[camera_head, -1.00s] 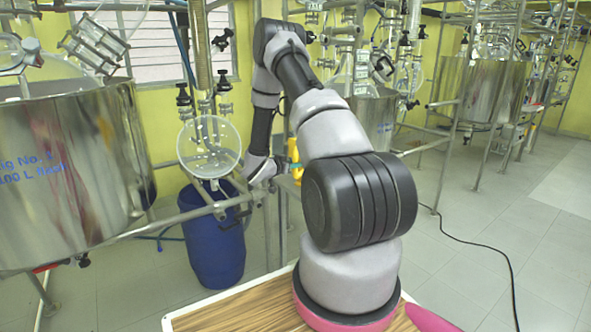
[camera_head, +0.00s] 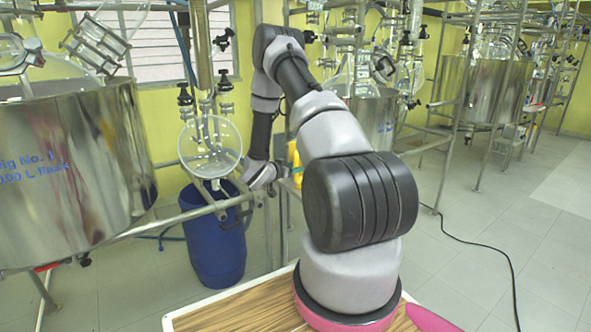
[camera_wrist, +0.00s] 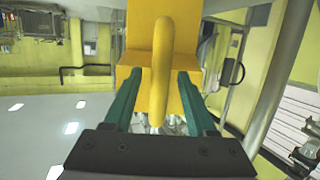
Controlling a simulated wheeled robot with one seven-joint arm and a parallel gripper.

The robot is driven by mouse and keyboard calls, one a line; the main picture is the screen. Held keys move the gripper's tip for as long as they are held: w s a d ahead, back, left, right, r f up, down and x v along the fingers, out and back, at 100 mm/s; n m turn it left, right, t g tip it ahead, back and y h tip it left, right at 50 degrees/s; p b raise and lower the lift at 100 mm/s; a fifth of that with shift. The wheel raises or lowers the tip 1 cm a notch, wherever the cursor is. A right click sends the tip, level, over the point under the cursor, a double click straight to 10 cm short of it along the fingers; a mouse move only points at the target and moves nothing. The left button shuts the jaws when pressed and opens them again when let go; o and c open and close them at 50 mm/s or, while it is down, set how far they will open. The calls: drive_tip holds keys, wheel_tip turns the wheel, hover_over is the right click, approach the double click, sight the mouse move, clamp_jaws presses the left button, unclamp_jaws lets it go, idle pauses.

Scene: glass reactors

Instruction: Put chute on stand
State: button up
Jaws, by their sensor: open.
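The chute is the yellow piece (camera_wrist: 184,40) in the wrist view, with a thick rounded handle (camera_wrist: 160,60) running down its middle. My gripper (camera_wrist: 160,78) is open, with one green finger on each side of the handle. The handle lies between the fingers, with a gap visible on both sides. In the head view only a small yellow part of the chute (camera_head: 294,160) shows beside my arm; the rest is hidden. I cannot tell which of the metal frames is the stand.
A metal pipe frame (camera_head: 180,216) with a round glass flask (camera_head: 210,148) stands left of my wrist, above a blue drum (camera_head: 215,250). A large steel vessel (camera_head: 70,170) is at far left. Open floor (camera_head: 480,250) lies at right.

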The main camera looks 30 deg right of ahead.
drive_tip(key=v, duration=1)
drive_tip(key=s+r+g+y, duration=0.3)
drive_tip(key=s+r+g, duration=0.4)
drive_tip(key=s+r, duration=1.1)
drive_tip(key=s+a+r+n+t+y, duration=0.4)
drive_tip(key=s+a+r+y, duration=0.1)
drive_tip(key=a+r, duration=0.3)
drive_tip(key=s+a+r+n+t+y, duration=0.3)
drive_tip(key=s+a+r+n+y, duration=0.2)
drive_tip(key=a, duration=0.6)
wheel_tip(320, 180, up, 3)
drive_tip(key=s+y, duration=0.1)
drive_tip(key=y, duration=0.1)
drive_tip(key=shift+s+r+t+y, duration=0.2)
drive_tip(key=shift+s+t+y, duration=0.1)
drive_tip(key=shift+t+y, duration=0.1)
